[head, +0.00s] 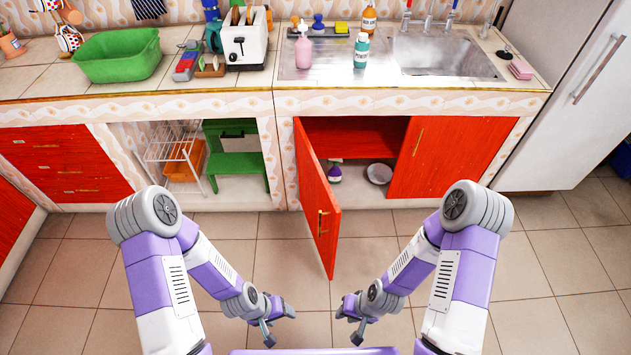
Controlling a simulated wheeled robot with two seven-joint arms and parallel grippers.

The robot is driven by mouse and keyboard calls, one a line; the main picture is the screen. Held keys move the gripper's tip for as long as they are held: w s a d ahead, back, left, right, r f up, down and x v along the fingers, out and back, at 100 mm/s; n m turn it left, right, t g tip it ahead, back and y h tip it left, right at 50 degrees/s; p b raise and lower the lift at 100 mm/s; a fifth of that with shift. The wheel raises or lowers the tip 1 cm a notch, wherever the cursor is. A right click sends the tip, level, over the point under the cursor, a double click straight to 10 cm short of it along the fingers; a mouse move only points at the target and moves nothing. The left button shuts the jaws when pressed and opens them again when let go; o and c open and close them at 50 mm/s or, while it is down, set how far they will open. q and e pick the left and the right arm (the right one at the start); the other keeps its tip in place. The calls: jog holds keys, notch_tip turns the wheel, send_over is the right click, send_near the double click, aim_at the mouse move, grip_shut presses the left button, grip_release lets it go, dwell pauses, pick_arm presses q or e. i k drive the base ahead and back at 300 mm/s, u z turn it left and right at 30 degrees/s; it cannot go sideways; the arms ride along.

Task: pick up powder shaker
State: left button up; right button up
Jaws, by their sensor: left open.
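A teal bottle with a white cap and a pale label (361,52), which looks like the powder shaker, stands upright on the steel counter just left of the sink. Its label is too small to read for certain. My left gripper (280,323) is open and empty, low over the floor in front of the cabinets. My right gripper (347,322) mirrors it a little to the right, with its fingers apart and nothing between them. Both grippers are far below and in front of the bottle, touching nothing.
A pink pump bottle (303,50) and an orange bottle (369,18) stand near the teal bottle. The sink (445,58) lies to its right. A red cabinet door (318,205) hangs open into the room ahead of my grippers. A toaster (245,45) is further left.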

aim_at(361, 54)
jog(key=u, duration=0.05)
jog(key=k, duration=1.05)
jog(key=z, duration=1.35)
jog(key=i, duration=1.6)
jog(key=u, duration=0.35)
jog(key=i, duration=1.15)
jog(key=u, duration=1.1)
